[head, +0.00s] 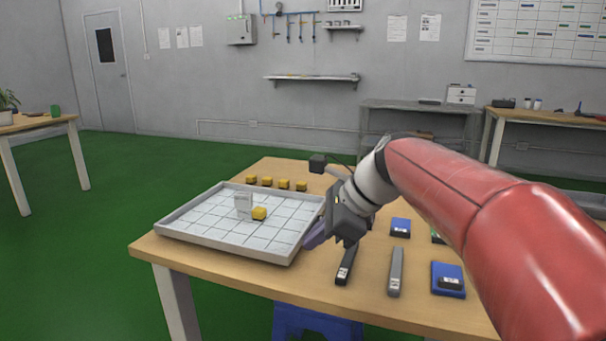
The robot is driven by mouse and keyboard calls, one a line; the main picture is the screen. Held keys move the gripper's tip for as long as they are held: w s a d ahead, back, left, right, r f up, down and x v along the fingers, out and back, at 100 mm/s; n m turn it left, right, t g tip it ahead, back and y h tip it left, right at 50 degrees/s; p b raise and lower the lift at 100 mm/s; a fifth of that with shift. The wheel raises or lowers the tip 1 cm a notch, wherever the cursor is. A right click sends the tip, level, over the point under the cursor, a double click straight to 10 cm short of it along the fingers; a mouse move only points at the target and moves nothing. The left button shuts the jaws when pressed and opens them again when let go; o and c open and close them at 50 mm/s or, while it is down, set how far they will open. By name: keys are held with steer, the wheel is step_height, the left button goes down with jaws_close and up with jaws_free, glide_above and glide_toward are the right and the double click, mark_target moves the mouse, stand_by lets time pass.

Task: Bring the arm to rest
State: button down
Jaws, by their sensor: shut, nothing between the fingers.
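My gripper (318,236) hangs at the end of my red and white arm, which reaches in from the right. It is above the wooden table (160,250), by the right edge of a white gridded tray (215,242). The gripper is shut and holds nothing. How high it is above the table is hard to tell.
A black bar (346,265), a grey bar (396,270) and blue pads (448,279) lie on the right.

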steer(key=s+d+f+n+h, duration=0.2)
steer(key=s+d+f+n, duration=0.2)
steer(key=s+n, duration=0.2)
steer(key=s+d+f+n+t+h, duration=0.1)
steer(key=s+d+f+n+h, duration=0.1)
steer(key=s+d+f+n, duration=0.2)
steer(key=s+d+f+n+t+h, duration=0.1)
steer(key=s+d+f+n+h, duration=0.2)
steer(key=s+d+f+n, duration=0.2)
steer(key=s+n, duration=0.3)
steer(key=s, duration=0.3)
